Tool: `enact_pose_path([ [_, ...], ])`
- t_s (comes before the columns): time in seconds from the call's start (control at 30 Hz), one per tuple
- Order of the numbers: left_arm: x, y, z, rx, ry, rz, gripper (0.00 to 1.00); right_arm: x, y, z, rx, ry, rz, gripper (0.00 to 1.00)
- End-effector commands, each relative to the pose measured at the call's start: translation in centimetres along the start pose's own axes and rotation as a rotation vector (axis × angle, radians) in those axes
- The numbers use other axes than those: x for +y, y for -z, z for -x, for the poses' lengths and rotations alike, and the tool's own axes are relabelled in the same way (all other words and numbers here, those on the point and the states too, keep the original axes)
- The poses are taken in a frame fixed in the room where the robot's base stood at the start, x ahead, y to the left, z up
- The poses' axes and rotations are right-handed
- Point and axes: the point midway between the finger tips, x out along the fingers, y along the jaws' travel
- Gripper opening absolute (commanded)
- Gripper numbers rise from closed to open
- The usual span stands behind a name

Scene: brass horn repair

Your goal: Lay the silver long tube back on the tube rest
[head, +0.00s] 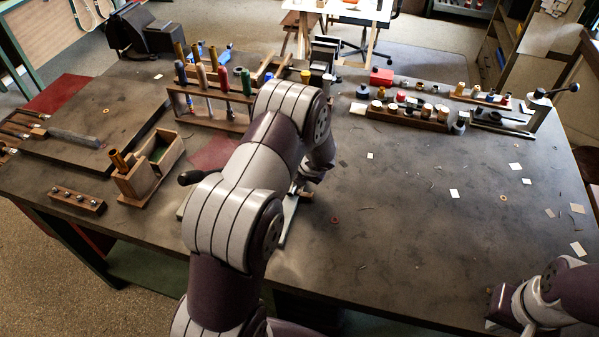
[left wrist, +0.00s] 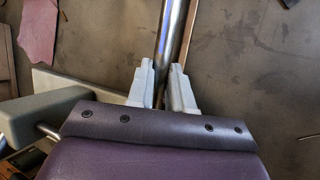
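The silver long tube (left wrist: 172,35) runs up from between the two pale fingers of my left gripper (left wrist: 163,68) in the left wrist view. The fingers meet its sides, and its far end is outside that view. In the head view a silver strip (head: 288,222), apparently part of the tube, shows below my left arm, which hides the left gripper. A brown wooden edge (left wrist: 190,35) runs close beside the tube; I cannot tell whether it is the tube rest. My right gripper (head: 498,306) is at the bottom right, away from the tube; its fingers do not show clearly.
A rack of colored-handled tools (head: 215,85) and a wooden box (head: 150,170) stand left of my left arm. A rack of small jars (head: 410,115) stands at the back right. The right middle of the bench is mostly clear, with small paper scraps.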

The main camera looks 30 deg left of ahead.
Motion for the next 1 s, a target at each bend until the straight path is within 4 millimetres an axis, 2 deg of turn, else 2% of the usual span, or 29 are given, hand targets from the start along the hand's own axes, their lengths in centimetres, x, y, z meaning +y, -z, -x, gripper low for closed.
enact_pose_path([
  [0.03,0.0,0.0,0.0,0.000,0.000,0.000,0.27,0.0,0.0,0.0,0.000,0.000,0.000,0.00],
  [0.1,0.0,0.0,0.0,0.000,0.000,0.000,0.50,0.0,0.0,0.0,0.000,0.000,0.000,0.00],
  [0.37,0.0,0.0,0.0,0.000,0.000,0.000,0.50,0.0,0.0,0.0,0.000,0.000,0.000,0.00],
  [0.47,0.0,-0.1,0.7,-0.002,0.000,0.002,0.50,0.0,0.0,0.0,0.000,0.000,0.000,0.00],
  [0.57,0.0,-0.1,2.7,-0.003,0.001,0.000,0.50,0.0,0.0,0.0,0.000,0.000,0.000,0.00],
  [0.8,0.0,-0.2,9.4,-0.005,0.001,0.000,0.50,0.0,0.1,0.5,0.000,0.000,0.000,0.00],
  [0.9,0.0,-0.1,11.2,-0.003,0.001,0.000,0.50,0.0,0.1,0.7,0.000,0.000,0.000,0.00],
  [1.0,0.0,0.0,12.3,0.000,0.000,0.001,0.50,0.0,0.1,0.7,0.000,0.000,0.000,0.00],
])
